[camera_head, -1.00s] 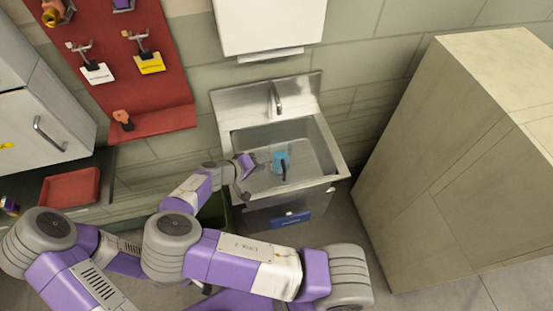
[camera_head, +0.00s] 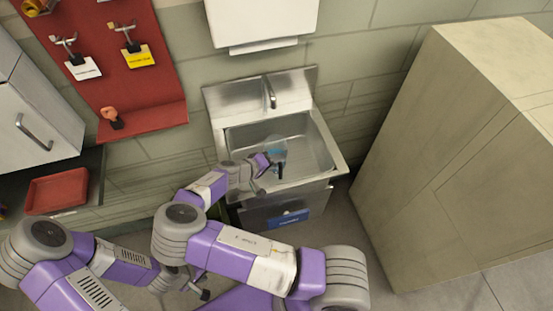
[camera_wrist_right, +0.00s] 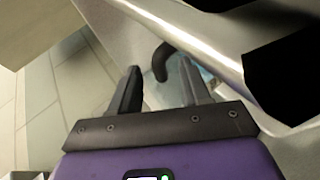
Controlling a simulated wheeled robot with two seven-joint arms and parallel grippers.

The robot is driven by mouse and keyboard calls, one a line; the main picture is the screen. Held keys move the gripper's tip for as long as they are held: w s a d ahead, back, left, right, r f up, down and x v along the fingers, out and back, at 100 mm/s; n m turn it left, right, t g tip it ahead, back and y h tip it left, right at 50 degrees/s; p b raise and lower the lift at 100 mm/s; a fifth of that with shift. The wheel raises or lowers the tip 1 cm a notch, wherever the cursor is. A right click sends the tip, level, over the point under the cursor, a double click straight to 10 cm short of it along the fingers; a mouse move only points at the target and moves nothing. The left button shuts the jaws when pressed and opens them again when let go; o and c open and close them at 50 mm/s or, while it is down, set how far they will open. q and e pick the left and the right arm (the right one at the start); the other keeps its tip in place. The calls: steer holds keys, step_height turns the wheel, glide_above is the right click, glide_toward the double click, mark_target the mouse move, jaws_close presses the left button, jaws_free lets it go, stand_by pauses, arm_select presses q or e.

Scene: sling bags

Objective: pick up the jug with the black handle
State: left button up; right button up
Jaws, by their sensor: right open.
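The jug (camera_head: 276,146) is clear with a blue tint and stands in the steel sink (camera_head: 330,150). Its black handle (camera_head: 281,171) faces the front of the sink. My right gripper (camera_head: 267,170) is at the sink's front left, close to the jug and partly covering it. In the right wrist view my right gripper (camera_wrist_right: 160,72) is open. The black handle (camera_wrist_right: 160,60) shows just beyond and between its fingertips. The jug body (camera_wrist_right: 205,73) is mostly hidden behind the right finger. My left gripper (camera_head: 192,284) is low, among my arm links, and its jaws are unclear.
The sink's metal rim (camera_wrist_right: 190,40) runs close to my right gripper. A faucet (camera_head: 269,92) stands at the sink's back. A tall beige cabinet (camera_head: 440,170) is to the right. A red tray (camera_head: 57,190) lies on the left counter, under a red tool board (camera_head: 110,50).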

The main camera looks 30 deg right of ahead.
steer(key=shift+c, duration=0.4)
jaws_close()
stand_by(1.0)
